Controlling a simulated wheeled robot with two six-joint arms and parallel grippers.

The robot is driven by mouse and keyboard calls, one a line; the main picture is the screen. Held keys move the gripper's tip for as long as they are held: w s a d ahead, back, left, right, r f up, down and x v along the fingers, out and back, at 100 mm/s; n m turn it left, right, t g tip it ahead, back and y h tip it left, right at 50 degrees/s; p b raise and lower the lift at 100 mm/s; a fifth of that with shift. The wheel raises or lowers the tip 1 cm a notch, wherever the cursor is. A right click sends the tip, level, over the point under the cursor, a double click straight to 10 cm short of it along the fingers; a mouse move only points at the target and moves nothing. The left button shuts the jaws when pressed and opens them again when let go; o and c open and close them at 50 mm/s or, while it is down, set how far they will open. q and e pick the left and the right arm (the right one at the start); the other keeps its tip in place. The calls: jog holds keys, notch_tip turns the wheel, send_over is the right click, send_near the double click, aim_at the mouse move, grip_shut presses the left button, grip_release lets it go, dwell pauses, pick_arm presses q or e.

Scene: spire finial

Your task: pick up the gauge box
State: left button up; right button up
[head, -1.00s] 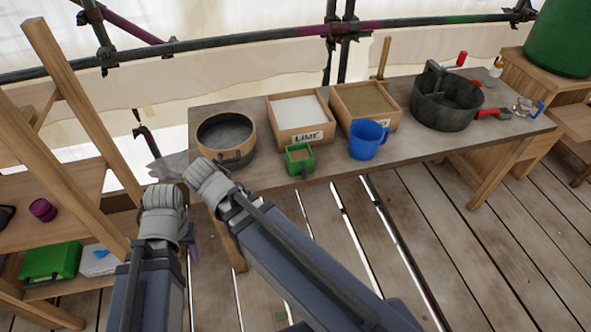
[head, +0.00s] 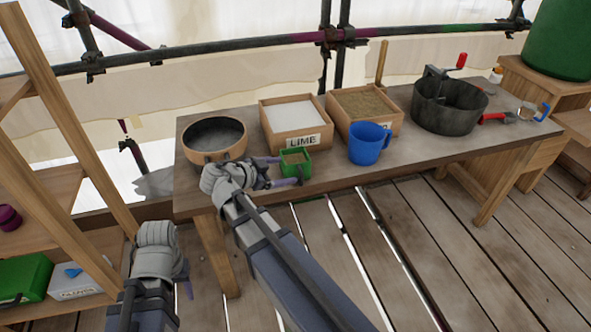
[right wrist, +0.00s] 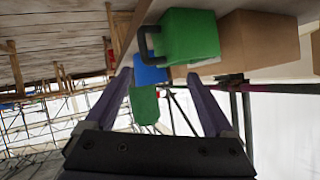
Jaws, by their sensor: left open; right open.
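The gauge box is the small green box (head: 296,158) with a dark handle, standing at the front edge of the wooden table. My right gripper (head: 284,171) is open and empty, its purple fingers pointing at the box from the left and close to it. In the right wrist view the green box (right wrist: 192,36) and its dark handle lie beyond the fingertips, above the right-hand finger. I cannot tell whether a finger touches it. My left gripper (head: 186,277) hangs low at the left, below the table top, mostly hidden behind its own wrist, and is open.
On the table (head: 340,182), the lime tray (head: 303,142) stands behind the box and a blue mug (head: 368,145) to its right. A round sieve (head: 214,140) is at the left, a sand tray (head: 365,105) and dark pot (head: 450,105) further right. Wooden shelving (head: 75,130) stands left.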

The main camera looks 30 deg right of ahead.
aim_at(298, 169)
jog(key=shift+b+x, duration=1.45)
jog(key=shift+x, duration=2.05)
jog(key=c, duration=1.3)
